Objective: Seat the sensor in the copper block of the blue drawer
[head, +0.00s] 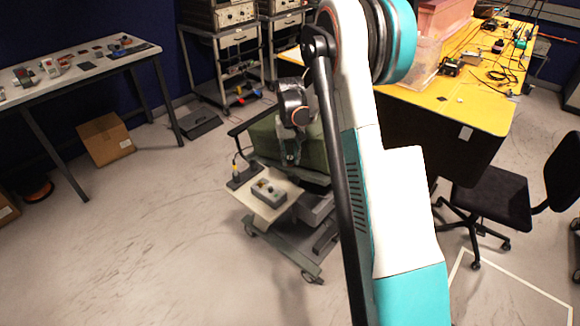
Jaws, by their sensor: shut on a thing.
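My gripper (291,158) points down at the front of a green boxy enclosure (265,139) on a wheeled cart. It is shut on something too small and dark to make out. A small upright thing with a yellow band and a thin cable (236,171) stands on a dark base at the cart's left; I cannot tell whether it is the sensor. I cannot make out the blue drawer or the copper block; my arm hides the right part of the enclosure.
A grey control box (268,192) with a red button sits on the cart's pale front shelf (265,208). A yellow-topped bench (455,100) and a black chair (506,187) stand right. A white table (75,72) and cardboard box (106,138) stand left. The floor at front left is clear.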

